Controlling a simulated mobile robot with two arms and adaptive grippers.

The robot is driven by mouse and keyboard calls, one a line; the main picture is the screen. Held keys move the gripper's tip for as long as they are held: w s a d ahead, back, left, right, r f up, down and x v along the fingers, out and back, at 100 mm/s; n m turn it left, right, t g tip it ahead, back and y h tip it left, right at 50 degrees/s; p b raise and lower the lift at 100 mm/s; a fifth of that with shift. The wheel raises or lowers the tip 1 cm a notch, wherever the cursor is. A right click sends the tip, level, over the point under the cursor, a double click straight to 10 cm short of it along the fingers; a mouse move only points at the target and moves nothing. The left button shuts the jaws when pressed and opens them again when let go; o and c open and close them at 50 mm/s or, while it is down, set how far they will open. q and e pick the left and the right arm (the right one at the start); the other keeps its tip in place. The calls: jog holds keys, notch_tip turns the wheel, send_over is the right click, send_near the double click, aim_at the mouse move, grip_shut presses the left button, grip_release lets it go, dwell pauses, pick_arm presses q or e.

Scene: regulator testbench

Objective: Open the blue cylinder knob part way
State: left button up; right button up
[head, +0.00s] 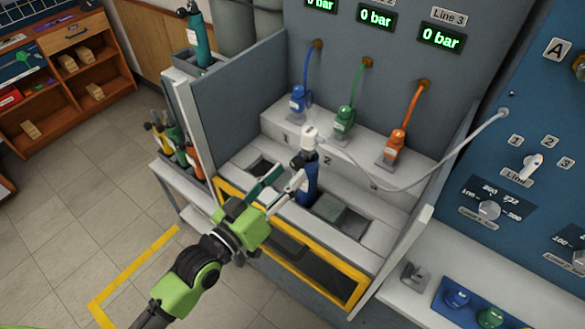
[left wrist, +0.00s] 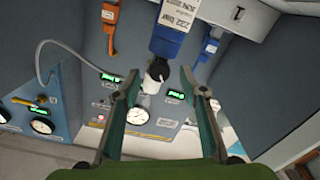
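The blue cylinder (head: 308,186) stands upright in the bench's front trough, with a dark collar and a white fitting (head: 310,134) on top. A grey hose runs from that fitting to the right panel. The cylinder (left wrist: 168,40) also shows upside down in the left wrist view, with a white label and a white fitting (left wrist: 158,69) with a dark part below it. My left gripper (head: 292,172) is just left of the cylinder's upper part. Its fingers are apart in the left wrist view (left wrist: 158,75), with nothing visibly clamped between them. My right gripper is out of view.
Blue (head: 298,98), green (head: 345,118) and orange (head: 396,143) connectors with hoses sit on the ledge behind. A yellow-framed front panel (head: 290,250) and side walls bound the bench. Spare cylinders (head: 175,140) stand at the left.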

pick_arm(q)
jog(key=v, duration=0.9)
